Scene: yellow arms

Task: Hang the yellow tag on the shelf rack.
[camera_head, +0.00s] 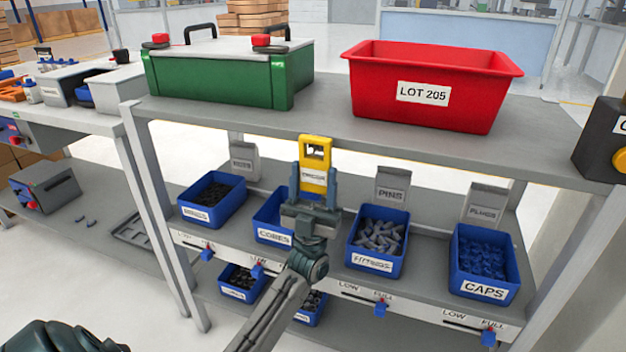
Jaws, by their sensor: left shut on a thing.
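The yellow tag (315,152) has a cut-out near its top and a pale label lower down. It is upright, in front of the upper shelf's front edge; I cannot tell whether it touches the edge. My left gripper (315,188) is shut on the lower part of the tag, with a finger on each side. The shelf rack (400,148) has a grey upper shelf and a lower shelf with blue bins. My left gripper and tag hide part of the CORES bin (268,215). My right gripper is not in view.
A green case (225,82) and a red LOT 205 bin (430,92) stand on the upper shelf. A dark box (605,140) is at the right end.

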